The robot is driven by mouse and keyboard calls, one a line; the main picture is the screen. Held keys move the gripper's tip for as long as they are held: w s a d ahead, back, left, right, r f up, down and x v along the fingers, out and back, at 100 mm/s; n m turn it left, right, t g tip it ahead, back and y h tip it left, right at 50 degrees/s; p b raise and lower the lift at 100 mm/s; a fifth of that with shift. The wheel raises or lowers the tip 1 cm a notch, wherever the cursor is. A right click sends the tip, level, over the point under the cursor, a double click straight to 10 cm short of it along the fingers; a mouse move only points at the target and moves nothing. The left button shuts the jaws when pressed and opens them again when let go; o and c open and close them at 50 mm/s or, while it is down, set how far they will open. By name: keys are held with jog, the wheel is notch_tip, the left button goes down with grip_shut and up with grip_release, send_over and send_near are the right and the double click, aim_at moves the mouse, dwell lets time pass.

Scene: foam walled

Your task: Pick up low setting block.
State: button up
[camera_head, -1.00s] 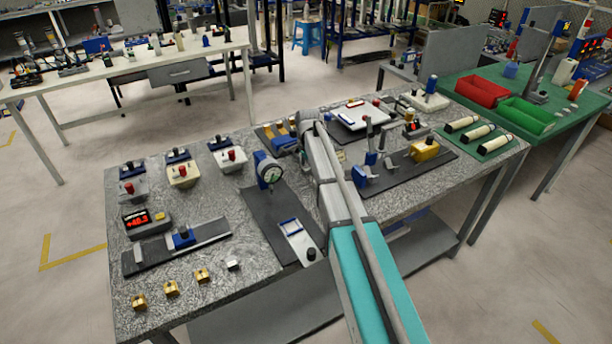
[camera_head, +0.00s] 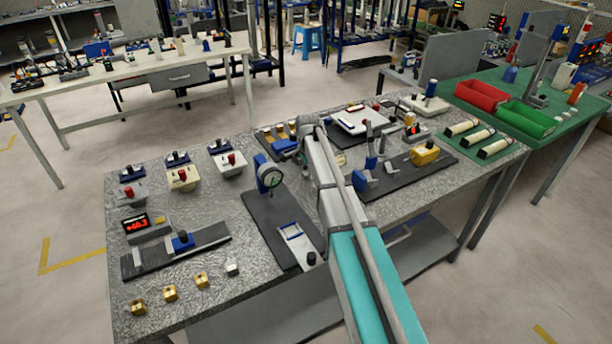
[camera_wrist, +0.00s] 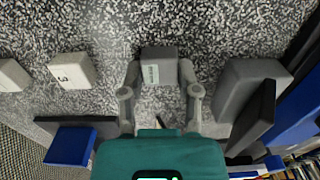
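A dark grey block (camera_wrist: 160,52) with a pale label lies on the speckled bench top in the wrist view; its label is too small to read, so I cannot tell for sure that it is the low setting block. My gripper (camera_wrist: 160,75) is open, with one finger along each side of this block and narrow gaps showing. In the head view my gripper (camera_head: 284,146) is by the dial gauge stand, partly covered by my arm, and I cannot make out the block there.
A pale block (camera_wrist: 72,70) marked with a digit and another pale block (camera_wrist: 12,75) lie to the left in the wrist view. A grey fixture (camera_wrist: 250,95) stands close on the right. The dial gauge (camera_head: 270,179) stands near my gripper.

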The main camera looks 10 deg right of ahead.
grip_shut()
jog(key=shift+r, duration=0.1)
jog(key=shift+r+p, duration=0.9)
jog(key=shift+p, duration=0.1)
jog(key=s+d+r+p, duration=0.2)
jog(key=s+r+p, duration=0.9)
jog(key=s, duration=0.3)
jog(key=shift+w, duration=0.1)
